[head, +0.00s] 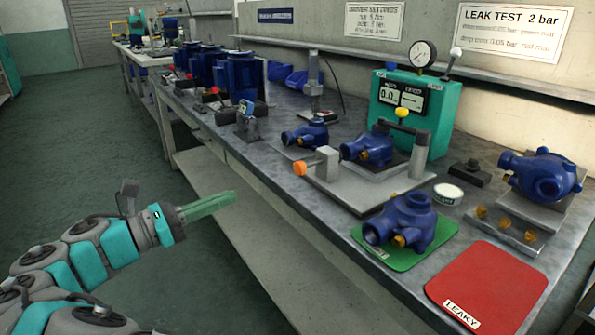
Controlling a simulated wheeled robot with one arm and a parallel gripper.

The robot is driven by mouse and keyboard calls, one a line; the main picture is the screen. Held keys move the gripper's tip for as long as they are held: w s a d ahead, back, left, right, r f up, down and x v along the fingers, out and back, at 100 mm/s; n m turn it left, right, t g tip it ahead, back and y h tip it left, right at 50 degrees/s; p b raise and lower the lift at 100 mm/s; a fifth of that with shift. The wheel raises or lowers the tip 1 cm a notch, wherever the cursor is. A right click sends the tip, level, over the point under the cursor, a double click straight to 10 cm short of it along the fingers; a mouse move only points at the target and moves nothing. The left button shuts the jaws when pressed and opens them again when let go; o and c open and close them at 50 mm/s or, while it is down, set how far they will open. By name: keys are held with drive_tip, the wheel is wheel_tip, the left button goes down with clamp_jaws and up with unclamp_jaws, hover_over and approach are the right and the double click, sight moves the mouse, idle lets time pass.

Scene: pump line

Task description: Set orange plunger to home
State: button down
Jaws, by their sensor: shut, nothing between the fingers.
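The orange plunger (300,168) is a round orange knob on the front left end of the grey clamp block (328,163). The block stands on the pale fixture plate (345,192) at the front of the bench. A blue pump housing (364,147) sits in this fixture behind the block. My gripper (232,198) has green fingers, shut and empty. In the picture it is left of and below the orange plunger, out over the aisle in front of the bench and apart from the plunger.
A teal leak tester (445,103) with a gauge stands behind the fixture. A blue housing (406,222) rests on the green mat (372,248); the red LEAKY mat (490,285) is bare. Blue pumps (240,78) line the far bench. The floor (95,130) at left is clear.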

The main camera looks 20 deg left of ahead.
sight(297, 171)
drive_tip(key=x, duration=1.3)
drive_tip(key=shift+w+d, duration=0.3)
drive_tip(key=shift+r+p+x, duration=0.2)
drive_tip(key=shift+p+x, duration=0.6)
drive_tip(key=shift+x, duration=0.4)
drive_tip(key=shift+w+d+f, duration=0.1)
drive_tip(key=shift+w+d, duration=0.1)
drive_tip(key=shift+w, duration=0.05)
drive_tip(key=shift+f, duration=0.1)
drive_tip(key=shift+s, duration=0.1)
